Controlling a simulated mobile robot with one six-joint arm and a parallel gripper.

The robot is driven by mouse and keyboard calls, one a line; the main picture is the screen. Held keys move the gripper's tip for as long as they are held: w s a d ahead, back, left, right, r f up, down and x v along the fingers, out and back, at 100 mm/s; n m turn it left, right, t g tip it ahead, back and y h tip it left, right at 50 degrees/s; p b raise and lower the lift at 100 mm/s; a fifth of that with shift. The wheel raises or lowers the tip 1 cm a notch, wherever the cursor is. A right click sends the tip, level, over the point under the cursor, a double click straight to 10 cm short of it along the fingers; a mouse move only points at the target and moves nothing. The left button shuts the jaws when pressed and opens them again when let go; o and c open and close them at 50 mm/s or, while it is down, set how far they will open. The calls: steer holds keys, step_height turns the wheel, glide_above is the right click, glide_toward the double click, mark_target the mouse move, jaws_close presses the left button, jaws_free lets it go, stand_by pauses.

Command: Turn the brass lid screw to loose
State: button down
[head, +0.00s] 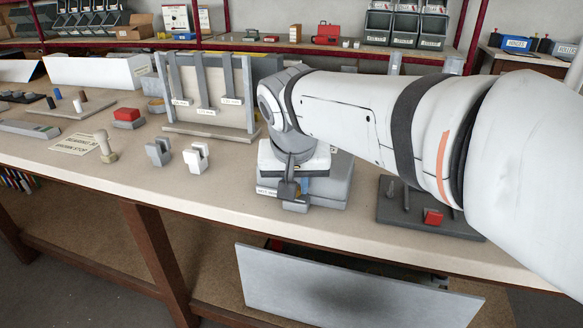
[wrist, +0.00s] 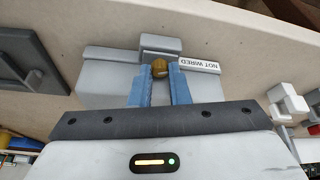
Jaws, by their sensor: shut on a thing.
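The brass lid screw (wrist: 159,68) shows in the wrist view as a small round brass head at the front of a grey box (wrist: 105,80). My gripper (wrist: 159,80) has its two blue fingers on either side of the screw, shut on it. A white label reading "NOT WIRED" (wrist: 199,66) is beside the right finger. In the head view the grey box (head: 335,190) stands on the bench under my wrist. My arm comes in from the right and hides most of its top.
A dark plate with pins and a red block (head: 433,217) lies right of the box. Two forked blocks, one grey (head: 158,152) and one white (head: 196,157), stand to the left. A rack of hanging strips (head: 205,90) is behind. The bench's front edge is close.

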steer(key=shift+n+y, duration=0.3)
steer(key=shift+n, duration=0.3)
steer(key=c, duration=1.4)
jaws_free()
steer(key=shift+o, duration=0.2)
